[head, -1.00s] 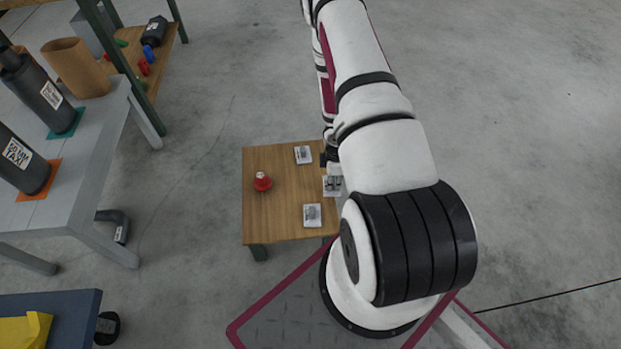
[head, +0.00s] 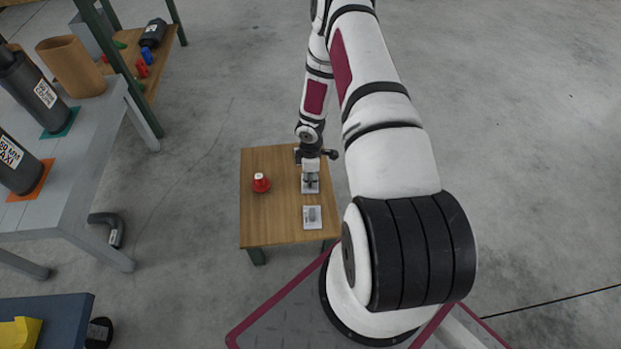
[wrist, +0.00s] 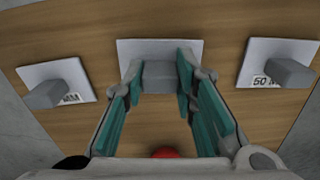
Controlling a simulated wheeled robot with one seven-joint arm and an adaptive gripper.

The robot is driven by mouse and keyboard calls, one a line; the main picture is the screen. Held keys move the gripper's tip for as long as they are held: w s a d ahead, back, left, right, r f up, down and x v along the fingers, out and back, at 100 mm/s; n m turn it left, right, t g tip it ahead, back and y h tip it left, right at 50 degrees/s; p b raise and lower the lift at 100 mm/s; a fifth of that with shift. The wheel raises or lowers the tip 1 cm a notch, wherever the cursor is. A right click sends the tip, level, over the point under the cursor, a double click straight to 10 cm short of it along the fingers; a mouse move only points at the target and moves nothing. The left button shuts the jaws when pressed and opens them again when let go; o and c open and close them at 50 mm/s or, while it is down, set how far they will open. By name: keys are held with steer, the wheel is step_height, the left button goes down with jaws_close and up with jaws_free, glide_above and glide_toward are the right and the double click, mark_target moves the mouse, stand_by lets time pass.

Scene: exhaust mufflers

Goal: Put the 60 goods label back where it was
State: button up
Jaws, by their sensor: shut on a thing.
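Three white label plates with grey block grips are on the small wooden table (head: 270,220). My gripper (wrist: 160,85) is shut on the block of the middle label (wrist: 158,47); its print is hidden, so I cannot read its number. In the head view my gripper (head: 311,180) is over the table's right half, with the held label (head: 311,189) under it. The label lies flat, at or very close to the tabletop; I cannot tell if it touches. The label at right in the wrist view (wrist: 258,60) reads "50 M". The left label (wrist: 40,72) shows only "MM".
A red object with a white top (head: 261,184) stands on the table's left; its edge shows in the wrist view (wrist: 163,153). One label (head: 312,222) lies nearer me. A grey bench (head: 75,190) with black mufflers stands at left. Open floor lies to the right.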

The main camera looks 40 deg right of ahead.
steer(key=o, duration=0.8)
steer(key=shift+f, duration=0.1)
steer(key=shift+c, duration=0.2)
